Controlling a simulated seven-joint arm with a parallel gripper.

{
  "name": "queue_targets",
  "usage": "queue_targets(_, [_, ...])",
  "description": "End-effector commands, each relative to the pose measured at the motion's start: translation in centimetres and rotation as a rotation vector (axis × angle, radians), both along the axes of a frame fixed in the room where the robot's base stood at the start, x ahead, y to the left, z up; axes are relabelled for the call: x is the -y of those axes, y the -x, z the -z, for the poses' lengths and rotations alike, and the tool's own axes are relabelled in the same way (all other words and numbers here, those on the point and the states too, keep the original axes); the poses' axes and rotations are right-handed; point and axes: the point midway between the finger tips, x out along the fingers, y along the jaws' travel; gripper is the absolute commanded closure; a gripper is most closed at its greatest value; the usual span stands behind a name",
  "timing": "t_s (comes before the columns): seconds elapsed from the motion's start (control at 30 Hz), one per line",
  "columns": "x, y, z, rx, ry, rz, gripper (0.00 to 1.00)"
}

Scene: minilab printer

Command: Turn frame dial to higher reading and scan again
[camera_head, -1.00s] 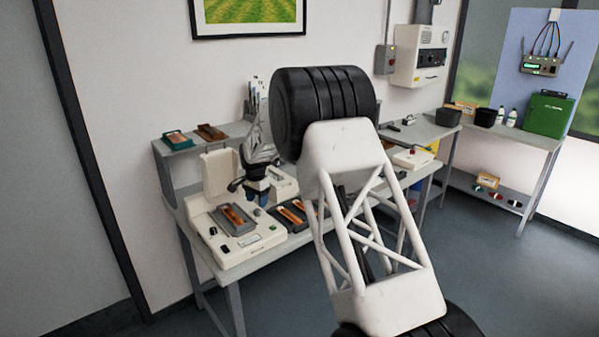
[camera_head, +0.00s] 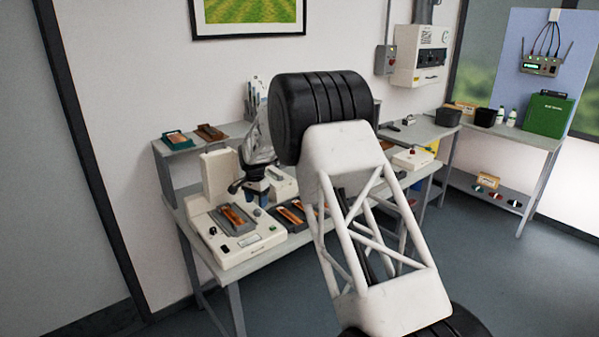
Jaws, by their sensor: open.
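The cream film scanner (camera_head: 237,254) stands on the near left part of the bench, with an upright block at its back. A grey film carrier (camera_head: 217,222) with an orange-brown film strip (camera_head: 237,215) lies on top. Small dark controls (camera_head: 224,248) and a small display (camera_head: 250,239) show on its front. I cannot tell which control is the frame dial, and no reading is legible. My gripper (camera_head: 249,191) is open and points down above the right back part of the scanner, apart from the front controls. My arm hides part of the bench.
More film strips in a dark tray (camera_head: 290,216) lie right of the scanner. A raised shelf (camera_head: 196,148) behind holds a green tray (camera_head: 177,140) and a brown one. A white device with a red button (camera_head: 411,160) stands farther right. The bench's front edge is clear.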

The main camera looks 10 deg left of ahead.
Motion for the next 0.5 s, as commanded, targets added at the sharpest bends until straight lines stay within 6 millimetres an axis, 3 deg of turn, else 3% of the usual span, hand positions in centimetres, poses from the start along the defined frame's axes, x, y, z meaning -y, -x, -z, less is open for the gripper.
queue_targets(0.33, [0.0, 0.0, 4.3, -0.002, 0.001, 0.000, 0.43])
queue_targets(0.5, [0.0, 0.0, 4.3, 0.000, 0.000, 0.086, 0.43])
